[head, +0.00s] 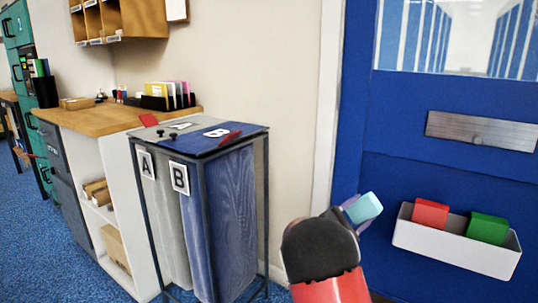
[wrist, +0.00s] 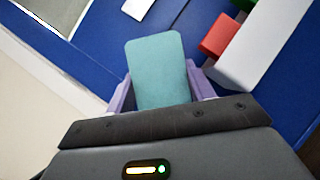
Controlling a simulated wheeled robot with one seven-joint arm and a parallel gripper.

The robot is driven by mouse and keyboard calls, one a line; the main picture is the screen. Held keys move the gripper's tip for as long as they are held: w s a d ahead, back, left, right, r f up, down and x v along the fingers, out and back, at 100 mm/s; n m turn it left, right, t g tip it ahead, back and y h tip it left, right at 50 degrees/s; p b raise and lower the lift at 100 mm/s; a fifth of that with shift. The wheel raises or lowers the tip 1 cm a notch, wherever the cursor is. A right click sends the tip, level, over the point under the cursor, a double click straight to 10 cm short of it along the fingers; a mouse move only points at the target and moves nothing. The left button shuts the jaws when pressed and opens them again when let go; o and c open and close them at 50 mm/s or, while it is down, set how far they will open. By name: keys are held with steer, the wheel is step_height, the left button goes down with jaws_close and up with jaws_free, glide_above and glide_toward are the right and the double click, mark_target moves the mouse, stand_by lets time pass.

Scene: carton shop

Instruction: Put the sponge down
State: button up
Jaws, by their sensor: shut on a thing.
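The sponge is a light teal block (head: 363,208), held out in front of the blue door in the head view. It also fills the middle of the wrist view (wrist: 158,70). My gripper (head: 352,209) is shut on the sponge, with its purple fingers on either side of it (wrist: 158,92). The sponge is in the air, to the left of a white door tray (head: 455,252). The tray also shows at the right of the wrist view (wrist: 262,50).
The tray holds a red block (head: 430,214) and a green block (head: 487,228). A metal plate (head: 480,131) is on the blue door (head: 400,110). A two-bag stand (head: 215,205) marked A and B stands left of my arm. A wooden-topped counter (head: 95,117) is beyond it.

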steer(key=s+a+f+n+t+y, duration=0.2)
steer(key=s+f, duration=0.1)
steer(key=f, duration=0.6)
steer(key=s+a+f+n+t+y, duration=0.2)
steer(key=s+a+f+t, duration=0.1)
steer(key=f, duration=0.5)
steer(key=s+a+f+n+t+y, duration=0.2)
steer(key=s+f+y, duration=0.1)
steer(key=f, duration=0.6)
steer(key=s+a+f+n+t+y, duration=0.2)
steer(key=s+f+n+t+y, duration=0.2)
steer(key=y, duration=0.8)
steer(key=shift+s+a+f+n, duration=0.25)
steer(key=shift+s+n, duration=0.85)
steer(key=shift+s, duration=0.6)
steer(key=shift+a+f, duration=0.1)
steer(key=shift+d, duration=0.25)
